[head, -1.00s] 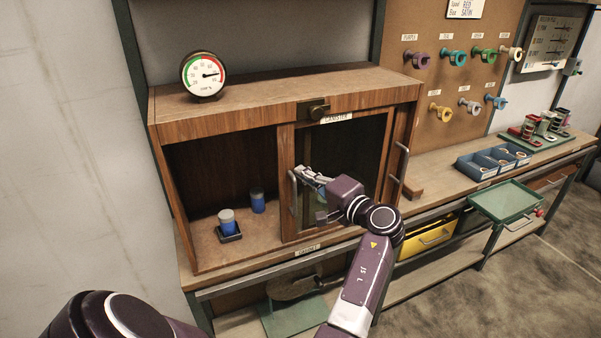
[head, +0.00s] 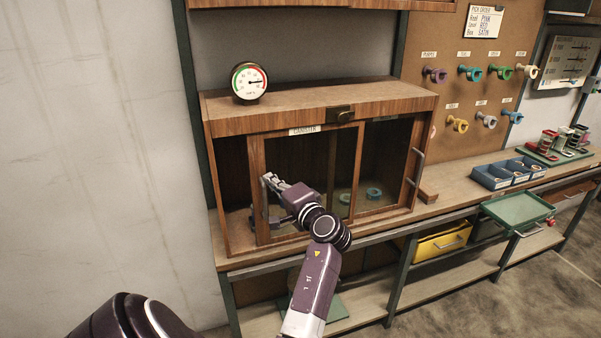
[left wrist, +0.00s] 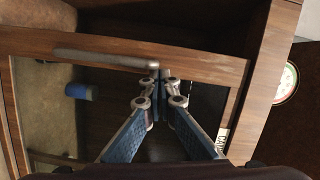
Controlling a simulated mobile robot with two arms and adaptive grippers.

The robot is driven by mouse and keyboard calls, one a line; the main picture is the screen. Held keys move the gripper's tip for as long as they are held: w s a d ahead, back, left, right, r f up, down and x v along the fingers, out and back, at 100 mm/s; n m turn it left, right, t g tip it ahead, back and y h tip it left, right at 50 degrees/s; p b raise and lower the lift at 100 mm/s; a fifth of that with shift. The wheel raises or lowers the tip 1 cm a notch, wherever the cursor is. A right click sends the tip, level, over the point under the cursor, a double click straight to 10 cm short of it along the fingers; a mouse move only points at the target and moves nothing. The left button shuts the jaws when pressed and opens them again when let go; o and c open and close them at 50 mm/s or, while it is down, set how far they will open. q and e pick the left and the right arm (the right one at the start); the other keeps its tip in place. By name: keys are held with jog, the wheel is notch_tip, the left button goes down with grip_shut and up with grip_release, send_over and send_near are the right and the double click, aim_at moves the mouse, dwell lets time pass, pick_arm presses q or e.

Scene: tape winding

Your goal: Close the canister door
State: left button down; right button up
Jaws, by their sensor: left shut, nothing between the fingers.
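The canister door (head: 257,190) is a wood-framed glass sliding panel in the wooden cabinet (head: 385,92). It covers the left-middle part, with a narrow open gap (head: 233,180) at its left. Its metal bar handle (head: 265,203) stands on the left frame; the handle also shows in the left wrist view (left wrist: 105,58). My left gripper (head: 268,180) is shut and empty, its fingertips right beside the handle; contact is unclear. The fingertips (left wrist: 160,75) meet in the left wrist view. A blue canister (left wrist: 80,92) shows behind the glass there. My right gripper is out of view.
A pressure gauge (head: 249,81) stands on the cabinet top. A second glass panel (head: 412,180) with a handle is at the right, with teal rings (head: 374,193) inside. Blue bins (head: 510,174) and a green tray (head: 518,208) lie further right.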

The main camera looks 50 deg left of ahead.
pick_arm(q)
jog(key=s+a+p, duration=0.1)
jog(key=s+a, duration=0.3)
jog(key=s, duration=0.3)
jog(key=shift+s+f+p, duration=0.35)
jog(key=shift+s+p, duration=0.05)
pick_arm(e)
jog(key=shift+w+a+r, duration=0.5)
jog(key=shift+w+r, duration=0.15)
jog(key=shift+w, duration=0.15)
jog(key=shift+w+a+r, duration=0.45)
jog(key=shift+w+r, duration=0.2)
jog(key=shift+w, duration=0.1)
